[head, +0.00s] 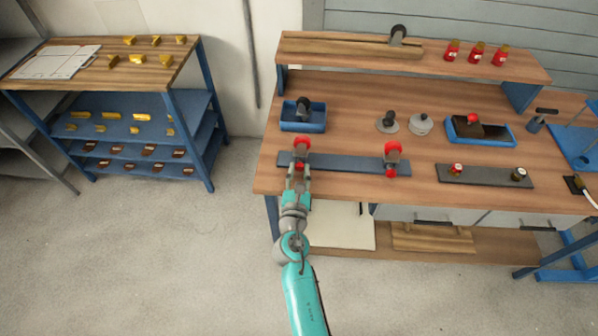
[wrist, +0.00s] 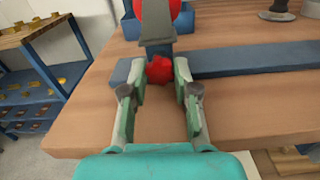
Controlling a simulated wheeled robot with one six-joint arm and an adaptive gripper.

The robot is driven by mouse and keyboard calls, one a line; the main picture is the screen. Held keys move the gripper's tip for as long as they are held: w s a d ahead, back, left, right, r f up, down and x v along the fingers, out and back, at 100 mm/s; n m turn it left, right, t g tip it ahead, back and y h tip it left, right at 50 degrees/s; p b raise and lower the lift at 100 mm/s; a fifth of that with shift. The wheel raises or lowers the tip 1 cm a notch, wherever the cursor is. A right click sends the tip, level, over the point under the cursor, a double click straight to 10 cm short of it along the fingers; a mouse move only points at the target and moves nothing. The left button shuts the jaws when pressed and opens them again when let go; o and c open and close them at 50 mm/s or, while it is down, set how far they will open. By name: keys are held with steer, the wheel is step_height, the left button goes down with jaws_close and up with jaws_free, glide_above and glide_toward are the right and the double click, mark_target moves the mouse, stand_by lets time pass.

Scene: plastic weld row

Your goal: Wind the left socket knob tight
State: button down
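The left socket (head: 301,146) is a grey post with a red round top on a dark blue-grey bar (head: 345,165). Its small red knob (wrist: 159,70) faces the table's front edge, low on the post. My gripper (wrist: 160,76) is open, with one fingertip on each side of the knob and narrow gaps that look clear. In the head view my gripper (head: 299,172) hides most of the knob. The right socket (head: 392,150), with its own red knob (head: 390,171), stands further along the same bar.
A blue bin (head: 303,124) sits behind the left socket. A dark plate (head: 485,176) with two small knobs lies to the right. Grey round pieces (head: 420,125) and a blue tray (head: 508,137) stand behind. A shelf rack (head: 190,100) stands left, across open floor.

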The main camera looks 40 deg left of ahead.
stand_by(0.3)
steer(key=shift+m, duration=3.2)
steer(key=c, duration=0.9)
jaws_free()
steer(key=shift+o, duration=0.2)
